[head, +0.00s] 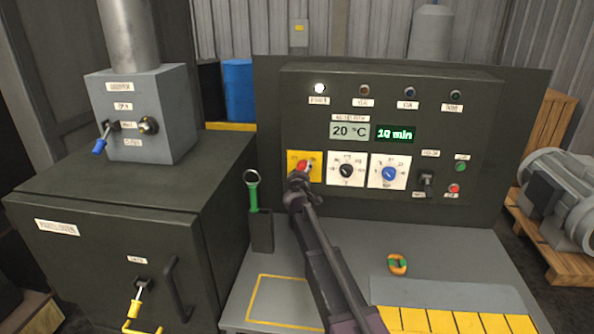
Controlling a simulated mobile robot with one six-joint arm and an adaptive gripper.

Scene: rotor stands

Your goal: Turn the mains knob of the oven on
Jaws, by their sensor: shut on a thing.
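The oven's control panel (420,208) stands upright at the back of the grey bench. The mains knob (303,167) is red on a yellow plate (316,159), at the left of the panel's knob row. My gripper (300,178) reaches up to it from the front and is shut on it, hiding its lower part. The leftmost lamp (319,88) glows white. The displays read 20 °C (349,131) and 10 min (394,134). The oven body (110,260) with its door handle (178,290) stands at the left.
A black knob (346,170) and a blue knob (389,173) sit right of the mains knob. A green-handled tool (253,195) stands in a holder left of my arm.

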